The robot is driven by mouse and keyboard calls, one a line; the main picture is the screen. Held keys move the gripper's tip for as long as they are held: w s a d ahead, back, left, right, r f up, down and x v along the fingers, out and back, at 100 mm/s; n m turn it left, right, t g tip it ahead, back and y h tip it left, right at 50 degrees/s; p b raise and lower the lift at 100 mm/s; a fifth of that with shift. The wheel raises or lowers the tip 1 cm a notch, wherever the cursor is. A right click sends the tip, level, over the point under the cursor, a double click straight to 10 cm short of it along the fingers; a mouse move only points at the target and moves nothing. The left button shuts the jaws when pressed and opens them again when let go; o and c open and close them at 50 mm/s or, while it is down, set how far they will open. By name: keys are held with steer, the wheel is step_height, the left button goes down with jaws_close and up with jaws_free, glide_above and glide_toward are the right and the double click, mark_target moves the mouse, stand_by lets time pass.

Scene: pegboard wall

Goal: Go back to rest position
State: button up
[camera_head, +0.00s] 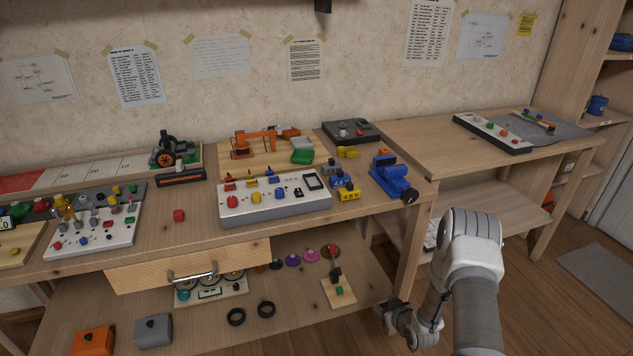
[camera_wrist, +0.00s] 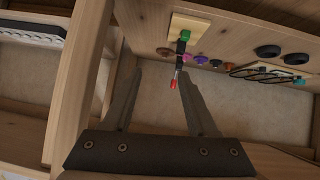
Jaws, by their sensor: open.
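My gripper (camera_head: 398,318) is low in front of the workbench, beside its right front leg, at about lower shelf height. In the wrist view my gripper (camera_wrist: 160,72) shows two dark fingers spread apart, with nothing held between them. A small wooden stand (camera_head: 339,293) with an upright dark lever, a red tip and a green block sits on the lower shelf, left of my gripper. The stand also shows in the wrist view (camera_wrist: 188,24), beyond the fingers and apart from them. My arm's white and grey links fill the lower right of the head view.
The bench leg (camera_head: 410,255) stands close to my gripper. A drawer (camera_head: 190,265) with a metal handle is at left. Open floor lies at right.

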step_height(320, 180, up, 30)
steer(key=d+m+g+h, duration=0.1)
steer(key=g+h, duration=0.1)
steer(key=h, duration=0.1)
steer(key=s+a+r+m+g, duration=0.1)
steer(key=s+a+r+m, duration=0.15)
steer(key=s+r, duration=1.2)
steer(key=s+a+r+g, duration=0.1)
steer(key=s+a+r, duration=0.2)
steer(key=s, duration=0.7)
steer(key=s+a+r+g, duration=0.1)
steer(key=s+a+r, duration=0.1)
steer(key=s, duration=0.7)
step_height(320, 180, up, 21)
steer(key=p, duration=2.1)
steer(key=shift+y+p, duration=0.3)
steer(key=shift+f+m, duration=0.1)
steer(key=shift+m, duration=0.15)
